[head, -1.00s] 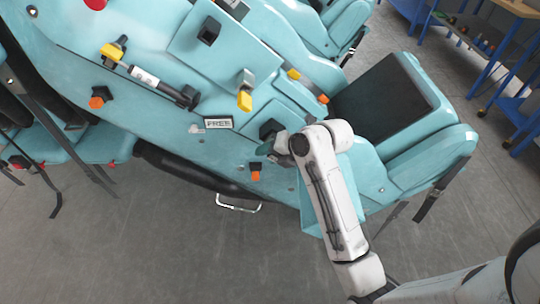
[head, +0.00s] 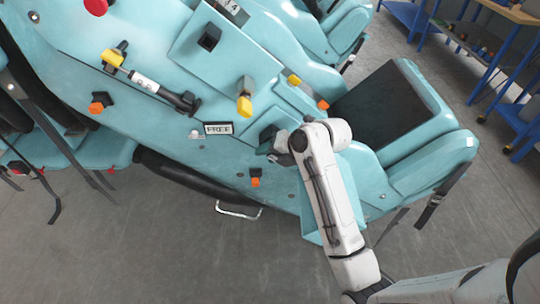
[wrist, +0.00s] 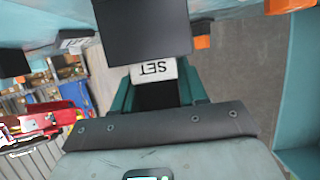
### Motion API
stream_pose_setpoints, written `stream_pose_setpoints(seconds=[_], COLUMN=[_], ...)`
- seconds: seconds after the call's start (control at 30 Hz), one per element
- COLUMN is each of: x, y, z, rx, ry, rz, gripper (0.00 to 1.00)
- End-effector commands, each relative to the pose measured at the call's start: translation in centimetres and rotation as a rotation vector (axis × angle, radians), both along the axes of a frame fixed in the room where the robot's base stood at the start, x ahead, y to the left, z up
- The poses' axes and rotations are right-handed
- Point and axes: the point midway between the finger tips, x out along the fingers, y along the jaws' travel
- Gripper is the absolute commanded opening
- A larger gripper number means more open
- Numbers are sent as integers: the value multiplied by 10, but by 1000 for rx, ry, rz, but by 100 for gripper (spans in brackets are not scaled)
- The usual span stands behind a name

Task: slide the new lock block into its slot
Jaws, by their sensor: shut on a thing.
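My gripper (wrist: 154,95) has dark teal fingers and is shut on a dark block (wrist: 157,97). This looks like the lock block; a white face lettered SET (wrist: 153,71) shows upside down at its far end. A larger black housing (wrist: 142,30) fills the top middle of the wrist view, just beyond the SET face. I cannot tell whether they touch or whether the block is in a slot. In the head view my gripper (head: 270,149) is at the teal car's side, just below a black piece (head: 268,133). The held block is mostly hidden there.
A FREE plate (head: 218,128) sits left of my gripper. An orange-tipped black fitting (head: 255,178) is below it, and a yellow-tipped lever (head: 244,106) is above. A black seat (head: 385,104) is to the right. Grey floor (head: 150,255) lies open in front.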

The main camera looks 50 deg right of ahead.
Motion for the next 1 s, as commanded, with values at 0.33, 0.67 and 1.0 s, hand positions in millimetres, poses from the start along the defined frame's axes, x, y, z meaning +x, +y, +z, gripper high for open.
stream_pose_setpoints(seconds=[0.33, 0.67, 1.0], x=[4, -1, -9], y=[-6, 1, 12], z=[0, 1, 1], rx=[0, -1, -1], ry=[-1, -1, 0], rz=[0, -1, 1], gripper=[5, 5, 5])
